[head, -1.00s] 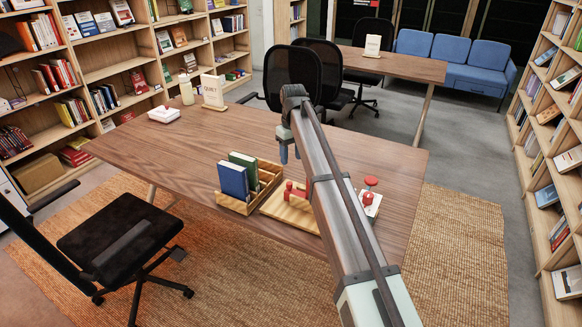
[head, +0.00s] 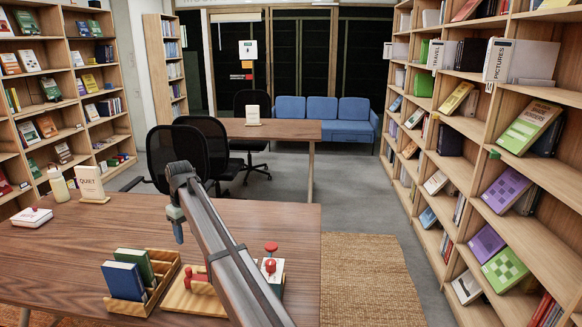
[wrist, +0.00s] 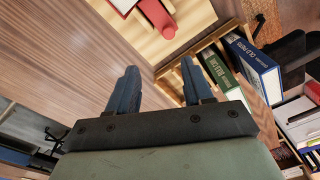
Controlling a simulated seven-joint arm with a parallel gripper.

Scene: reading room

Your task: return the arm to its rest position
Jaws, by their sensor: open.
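My gripper (head: 177,228) hangs above the brown wooden table (head: 60,250) in the head view, at the end of my raised arm. In the wrist view its two blue fingers (wrist: 159,75) are spread apart with nothing between them. Below it are a wooden holder (head: 157,292) with a blue book (head: 123,281) and a green book (head: 136,264). These books also show at the right of the wrist view (wrist: 250,70). A wooden board with a red piece (head: 196,275) stands beside the holder, partly hidden behind my arm.
A white box with red knobs (head: 271,265) stands right of my arm. A QUIET sign (head: 90,183), a bottle (head: 58,184) and a white case (head: 32,217) stand at the table's left. Black chairs (head: 203,140) are behind the table. Bookshelves line both sides; the table's middle is clear.

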